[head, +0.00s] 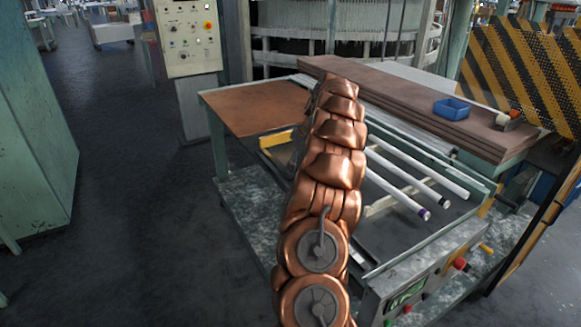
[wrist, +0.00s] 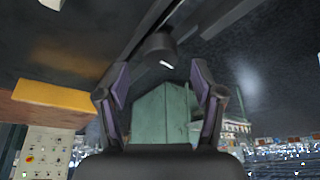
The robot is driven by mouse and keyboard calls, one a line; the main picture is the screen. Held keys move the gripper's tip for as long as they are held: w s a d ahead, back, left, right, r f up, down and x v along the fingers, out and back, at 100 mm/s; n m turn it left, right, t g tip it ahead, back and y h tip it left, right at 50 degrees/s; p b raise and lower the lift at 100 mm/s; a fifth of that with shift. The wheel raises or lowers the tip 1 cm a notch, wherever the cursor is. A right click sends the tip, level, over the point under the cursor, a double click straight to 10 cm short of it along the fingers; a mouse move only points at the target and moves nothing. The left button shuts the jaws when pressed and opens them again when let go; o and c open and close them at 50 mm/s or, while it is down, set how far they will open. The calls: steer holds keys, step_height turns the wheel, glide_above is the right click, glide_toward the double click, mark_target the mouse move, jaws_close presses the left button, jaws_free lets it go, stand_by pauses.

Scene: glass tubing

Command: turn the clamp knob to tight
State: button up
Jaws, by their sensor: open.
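In the wrist view a dark round knob (wrist: 158,47) with a small pale mark hangs from a dark bar, just beyond and above the gap between my fingertips. It appears to be the clamp knob. My gripper (wrist: 160,80) is open, with a purple-grey pad on each side, and nothing is seen held between them. No contact with the knob is visible. In the head view my copper-coloured arm reaches over the workbench (head: 235,107) and hides the gripper and the knob.
White tubes (head: 400,186) lie on the bench right of my arm. A yellow bench part (head: 275,139) is left of it. A red button (head: 460,264) is on the bench front. Floor (head: 130,220) at left is clear.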

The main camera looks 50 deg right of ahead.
steer(key=shift+p+x, duration=0.35)
steer(key=shift+x, duration=1.2)
steer(key=shift+c, duration=0.4)
steer(key=c, duration=1)
